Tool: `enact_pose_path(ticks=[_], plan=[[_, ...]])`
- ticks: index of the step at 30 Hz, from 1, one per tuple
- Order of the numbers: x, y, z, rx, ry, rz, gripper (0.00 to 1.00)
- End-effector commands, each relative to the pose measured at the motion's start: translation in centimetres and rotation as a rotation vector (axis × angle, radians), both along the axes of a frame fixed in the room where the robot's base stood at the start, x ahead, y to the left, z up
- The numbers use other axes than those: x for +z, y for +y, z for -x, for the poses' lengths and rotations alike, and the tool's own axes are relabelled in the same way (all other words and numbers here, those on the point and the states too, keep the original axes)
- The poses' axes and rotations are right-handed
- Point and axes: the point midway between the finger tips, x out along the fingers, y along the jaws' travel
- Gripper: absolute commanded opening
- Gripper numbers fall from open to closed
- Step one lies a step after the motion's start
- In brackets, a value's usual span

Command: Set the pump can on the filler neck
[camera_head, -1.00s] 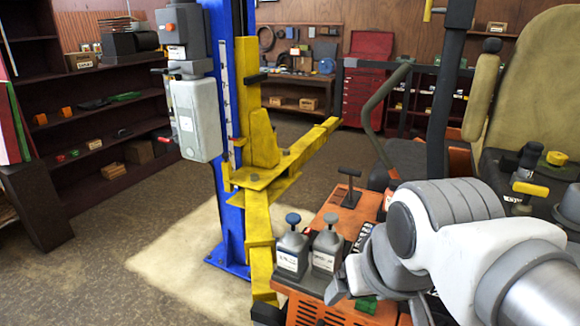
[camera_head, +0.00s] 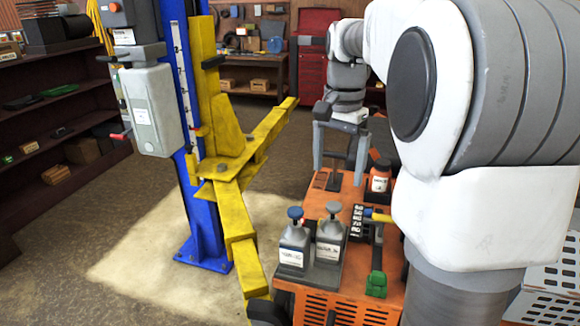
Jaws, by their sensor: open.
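Two small pump cans stand upright side by side in a dark tray (camera_head: 322,277) on an orange slotted body (camera_head: 345,308). One is the blue-topped can (camera_head: 292,247), the other the grey-topped can (camera_head: 329,240); both have white labels. My gripper (camera_head: 340,160) is open and empty, fingers pointing down, behind the cans and apart from them. I cannot make out the filler neck for certain.
A yellow-handled tool (camera_head: 378,216) and a green block (camera_head: 376,285) lie right of the cans. The yellow lift arm (camera_head: 240,235) and blue post (camera_head: 190,200) stand left. My arm hides the right side.

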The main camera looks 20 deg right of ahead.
Motion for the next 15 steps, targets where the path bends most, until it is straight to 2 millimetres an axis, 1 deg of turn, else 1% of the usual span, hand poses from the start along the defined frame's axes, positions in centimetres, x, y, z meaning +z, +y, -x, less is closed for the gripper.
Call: enact_pose_path(ticks=[5, 15], plan=[[-1.8, -0.1, 0.0, -0.005, 0.006, -0.001, 1.0], [-8.4, 0.0, 0.0, -0.003, 0.006, -0.002, 1.0]])
